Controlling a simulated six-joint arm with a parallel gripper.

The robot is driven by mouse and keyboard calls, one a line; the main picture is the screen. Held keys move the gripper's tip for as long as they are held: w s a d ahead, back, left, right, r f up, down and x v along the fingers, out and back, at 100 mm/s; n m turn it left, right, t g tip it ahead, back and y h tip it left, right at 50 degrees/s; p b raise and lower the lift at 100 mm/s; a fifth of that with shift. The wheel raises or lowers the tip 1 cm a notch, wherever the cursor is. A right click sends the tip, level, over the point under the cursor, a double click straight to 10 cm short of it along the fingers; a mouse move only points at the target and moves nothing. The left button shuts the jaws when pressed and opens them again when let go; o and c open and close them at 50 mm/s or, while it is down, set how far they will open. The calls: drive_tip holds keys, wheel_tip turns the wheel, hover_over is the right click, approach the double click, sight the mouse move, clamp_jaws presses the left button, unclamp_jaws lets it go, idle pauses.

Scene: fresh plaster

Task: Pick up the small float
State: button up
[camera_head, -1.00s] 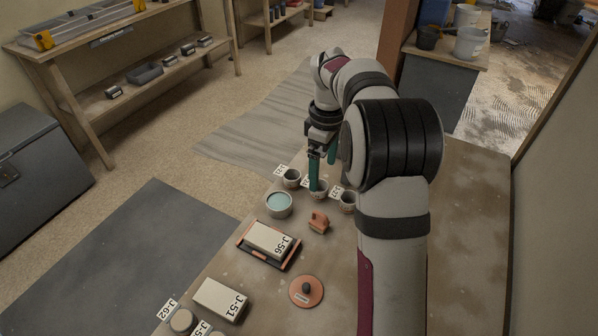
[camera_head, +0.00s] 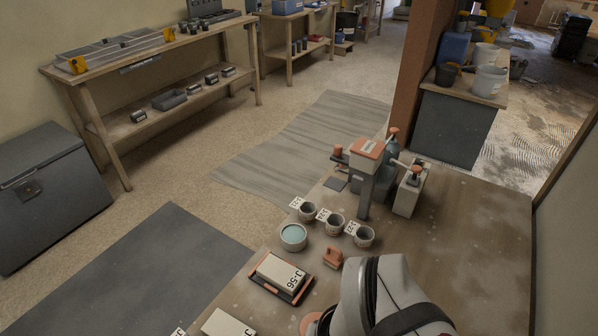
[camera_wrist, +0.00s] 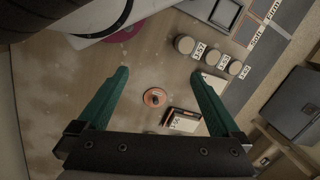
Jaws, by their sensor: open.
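A round orange disc with a dark knob (camera_wrist: 155,97) lies flat on the table in the wrist view. In the head view only its edge (camera_head: 311,324) shows; my arm hides the rest. A small orange block with a handle-like top (camera_head: 333,257) stands on the table right of the J-56 box. I cannot tell for certain which of these two is the small float. My gripper (camera_wrist: 159,73) has its teal fingers wide apart and empty, above the table. The disc shows between the fingers, apart from them. My gripper is out of the head view.
The J-56 box (camera_head: 279,269) lies on an orange-edged dark tray (camera_head: 293,298). Several labelled cups (camera_head: 335,224) and a teal-filled tub (camera_head: 293,237) stand behind. A grey and orange device (camera_head: 375,180) is at the back. The table's right side is clear.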

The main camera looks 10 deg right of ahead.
drive_tip(key=w+d+r+m, duration=0.2)
drive_tip(key=w, duration=0.4)
drive_tip(key=w+d+r+m, duration=0.1)
drive_tip(key=w+m, duration=0.1)
drive_tip(key=w, duration=0.4)
drive_tip(key=m+h, duration=0.2)
drive_tip(key=m, duration=0.5)
hover_over(337, 255)
wheel_tip(337, 255, down, 7)
wheel_tip(337, 255, down, 16)
drive_tip(key=shift+s, duration=0.1)
drive_tip(key=c, duration=1.4)
